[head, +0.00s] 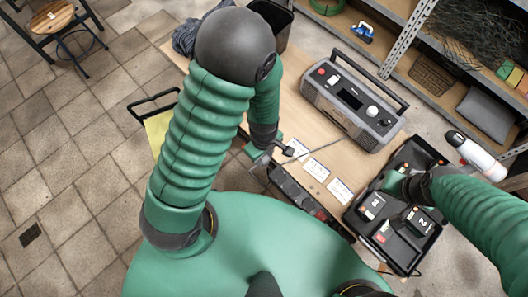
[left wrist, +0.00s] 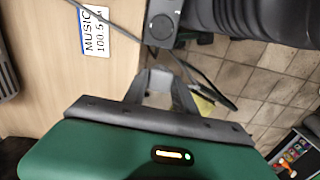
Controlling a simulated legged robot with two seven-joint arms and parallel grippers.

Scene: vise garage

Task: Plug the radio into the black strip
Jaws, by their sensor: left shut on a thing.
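The radio (head: 352,100), grey with a dark front, stands on the wooden bench. A thin cord (head: 322,147) runs from it toward my left gripper (head: 263,158). That gripper is shut on the radio's plug, mostly hidden by the fingers, over the bench's near edge. The black strip (head: 292,190) lies along that edge, just below and right of the gripper. In the left wrist view, the closed fingers (left wrist: 160,88) are below the strip's end (left wrist: 163,22), which shows a round grey socket. My right gripper (head: 394,184) is over a black tray; its fingers are unclear.
The black tray (head: 350,222) holds several batteries or tools. White labels (head: 316,169) lie on the bench between radio and strip; one reads MUSIC 100.5 in the left wrist view (left wrist: 93,30). A white and black canister (head: 475,157) and shelves stand at right. Tiled floor is left.

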